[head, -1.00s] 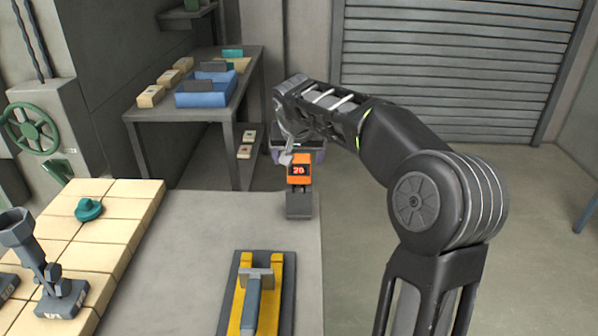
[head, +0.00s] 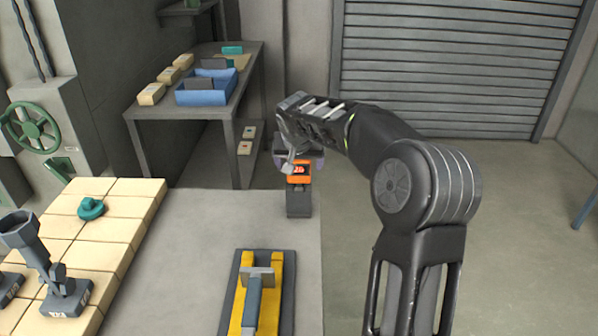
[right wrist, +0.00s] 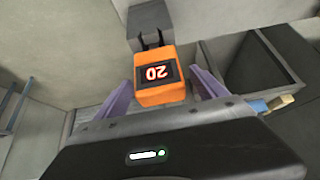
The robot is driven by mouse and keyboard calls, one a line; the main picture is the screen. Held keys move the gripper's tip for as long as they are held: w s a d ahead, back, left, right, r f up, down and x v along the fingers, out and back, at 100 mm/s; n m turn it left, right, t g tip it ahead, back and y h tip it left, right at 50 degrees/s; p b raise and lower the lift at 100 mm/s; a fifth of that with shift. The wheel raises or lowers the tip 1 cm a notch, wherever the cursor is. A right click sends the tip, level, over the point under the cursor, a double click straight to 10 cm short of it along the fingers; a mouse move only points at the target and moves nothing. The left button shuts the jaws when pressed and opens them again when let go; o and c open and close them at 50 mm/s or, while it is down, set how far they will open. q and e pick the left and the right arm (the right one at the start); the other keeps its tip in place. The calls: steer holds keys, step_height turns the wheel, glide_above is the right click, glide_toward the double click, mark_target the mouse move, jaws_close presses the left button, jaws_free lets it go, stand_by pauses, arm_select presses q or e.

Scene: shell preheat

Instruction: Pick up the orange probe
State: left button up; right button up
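My right gripper (head: 299,162) is above and around the top of the probe. In the right wrist view its two purple fingers (right wrist: 160,78) are apart, one on each side of the probe, with small gaps visible. The gripper body hides part of the probe's top in the head view. My left gripper is not in view.
A yellow and grey tool (head: 255,295) lies at the bench's front. Pale bricks (head: 120,230) with a teal knob (head: 91,208) and a grey funnel-topped stand (head: 45,265) are at left. A side table (head: 150,112) with a blue bin (head: 205,97) stands behind.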

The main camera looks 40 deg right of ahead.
steer(key=c, duration=1.5)
steer(key=shift+c, duration=0.2)
step_height(320, 180, up, 10)
steer(key=shift+b, duration=0.4)
